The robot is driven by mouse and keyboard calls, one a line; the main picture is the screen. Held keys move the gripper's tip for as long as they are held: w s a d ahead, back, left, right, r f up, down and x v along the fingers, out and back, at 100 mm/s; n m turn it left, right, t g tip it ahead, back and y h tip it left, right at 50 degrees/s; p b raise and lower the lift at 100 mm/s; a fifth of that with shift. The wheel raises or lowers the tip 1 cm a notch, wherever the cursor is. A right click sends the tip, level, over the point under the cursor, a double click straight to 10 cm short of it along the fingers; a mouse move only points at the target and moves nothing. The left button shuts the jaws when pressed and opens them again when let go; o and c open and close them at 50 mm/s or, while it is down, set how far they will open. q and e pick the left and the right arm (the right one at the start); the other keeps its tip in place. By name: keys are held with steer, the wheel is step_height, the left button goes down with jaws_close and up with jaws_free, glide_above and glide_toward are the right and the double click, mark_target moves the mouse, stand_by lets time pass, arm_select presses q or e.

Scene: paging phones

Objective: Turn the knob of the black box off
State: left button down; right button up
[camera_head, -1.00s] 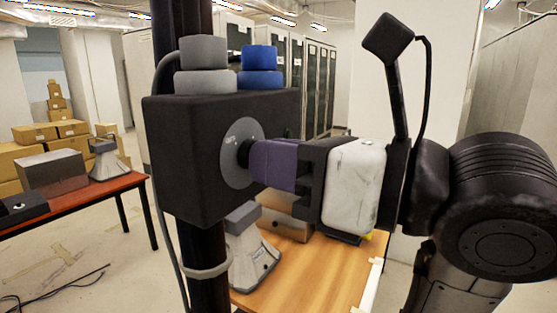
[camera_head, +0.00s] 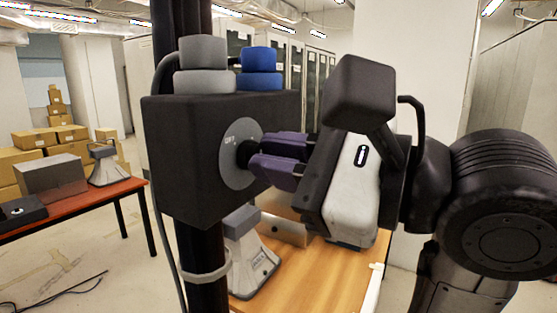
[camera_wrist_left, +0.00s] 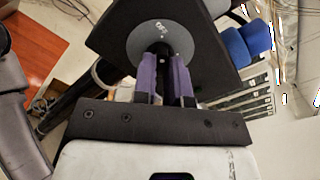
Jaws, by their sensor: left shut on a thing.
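The black box (camera_head: 190,165) is fixed on a dark vertical pole. A grey round dial plate (camera_head: 236,168) is on its side face, with small markings near its top. The black knob (camera_head: 246,153) stands out from the plate's middle. My left gripper (camera_head: 262,158) has its purple fingers shut on the knob, and the wrist is tilted. In the left wrist view the two fingers (camera_wrist_left: 165,78) lie either side of the dark knob (camera_wrist_left: 160,50), in front of the dial plate (camera_wrist_left: 148,38). The fingers partly hide the knob. My right gripper is not in view.
Grey cylinders (camera_head: 202,66) and blue cylinders (camera_head: 261,66) sit on top of the box. Behind and below, a wooden table (camera_head: 330,278) holds a grey phone-like device (camera_head: 248,255). A red-brown table (camera_head: 75,208) stands at the left. A cable runs down the pole.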

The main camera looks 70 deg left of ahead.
arm_select(q)
steer(key=shift+n, duration=0.6)
steer(key=c, duration=1.2)
jaws_free()
steer(key=shift+o, duration=0.2)
steer(key=shift+d, duration=0.1)
steer(key=v, duration=1.3)
steer(key=shift+w+d+p, duration=0.2)
steer(key=shift+w+p, duration=0.05)
steer(key=shift+p, duration=0.2)
